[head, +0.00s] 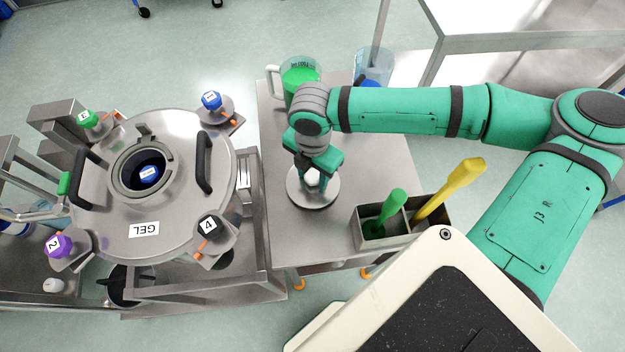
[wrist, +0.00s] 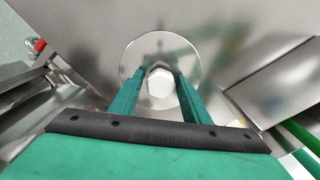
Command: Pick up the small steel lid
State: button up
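The small steel lid (head: 300,198) is a round, shiny disc with a pale knob (head: 312,178) in its middle. It appears to lie flat on the steel side table (head: 283,237). My gripper (head: 313,181) points down over the lid. In the wrist view, the lid (wrist: 133,61) is ahead of the gripper. Its white, six-sided knob (wrist: 160,84) shows between the two green fingers (wrist: 161,80). The fingers look open, one on either side of the knob, with little room between. Whether either finger touches the knob is unclear.
A large round vessel (head: 180,235) labelled GEL, with an open port and coloured clamp knobs, stands left. On the table are a green-filled jug (head: 301,76), a clear beaker (head: 372,65) behind, and a steel bin (head: 370,240) with green and yellow tools at front right.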

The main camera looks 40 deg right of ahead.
aim_at(313, 175)
jog(key=shift+w, duration=0.1)
grip_shut()
notch_tip(313, 175, up, 9)
jog(key=shift+f, duration=0.1)
jog(key=shift+r, duration=0.65)
